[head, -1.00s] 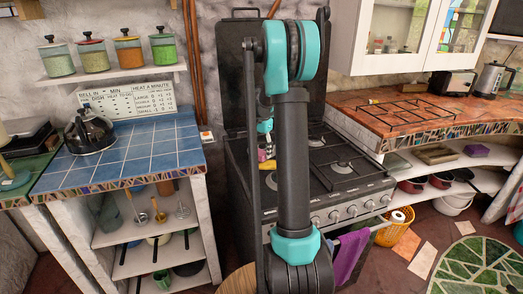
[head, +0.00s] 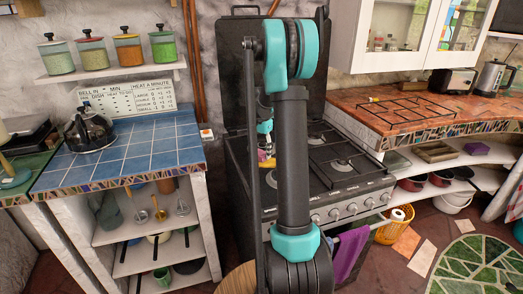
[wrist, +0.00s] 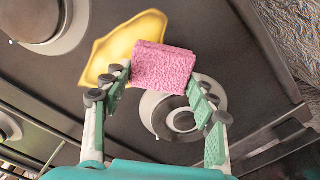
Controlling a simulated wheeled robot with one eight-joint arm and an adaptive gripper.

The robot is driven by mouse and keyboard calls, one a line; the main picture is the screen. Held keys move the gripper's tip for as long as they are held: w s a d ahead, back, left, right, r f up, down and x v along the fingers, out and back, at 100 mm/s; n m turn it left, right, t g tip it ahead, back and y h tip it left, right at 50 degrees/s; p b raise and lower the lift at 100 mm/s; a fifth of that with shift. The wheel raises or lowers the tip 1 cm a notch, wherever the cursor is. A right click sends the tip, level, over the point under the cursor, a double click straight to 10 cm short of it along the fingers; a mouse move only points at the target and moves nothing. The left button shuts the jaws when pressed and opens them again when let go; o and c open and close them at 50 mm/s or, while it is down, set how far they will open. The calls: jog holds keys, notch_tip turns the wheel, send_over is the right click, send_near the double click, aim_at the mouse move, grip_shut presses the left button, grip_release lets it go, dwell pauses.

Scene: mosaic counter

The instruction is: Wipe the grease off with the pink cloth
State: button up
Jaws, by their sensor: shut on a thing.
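The pink cloth (wrist: 165,68), a small folded pad, is held between the fingers of my gripper (wrist: 157,80) in the wrist view. The yellow grease patch (wrist: 112,48) lies on the dark stove top (wrist: 230,50), and the cloth covers part of its right side in this view. Whether the cloth touches the surface, I cannot tell. In the head view my gripper (head: 265,148) is over the left side of the stove (head: 325,195), partly hidden behind my arm. A bit of the yellow patch (head: 271,179) shows below it.
A burner (wrist: 182,115) lies beside the grease, below the cloth in the wrist view. The stove's raised lid (head: 250,70) stands behind. A blue-tiled counter (head: 150,150) with a kettle (head: 90,130) is at left. A purple cloth (head: 349,255) hangs on the front rail.

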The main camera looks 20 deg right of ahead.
jog(key=shift+f, duration=0.4)
jog(key=shift+s, duration=0.1)
